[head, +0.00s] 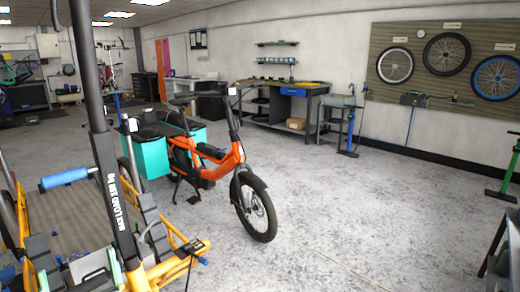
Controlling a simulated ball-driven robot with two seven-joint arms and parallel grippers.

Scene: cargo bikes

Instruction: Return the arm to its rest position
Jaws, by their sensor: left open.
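My left gripper (98,274) is low at the left of the head view, partly cut off by the bottom edge. It appears open, and I see nothing held between its fingers. Most of my left arm is out of view. My right gripper is not in view.
A dark upright post (108,165) with white lettering rises close by at left. A blue roll (64,177) is left of it. An orange bike (215,165) with teal panniers stands beyond. The middle floor is clear.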

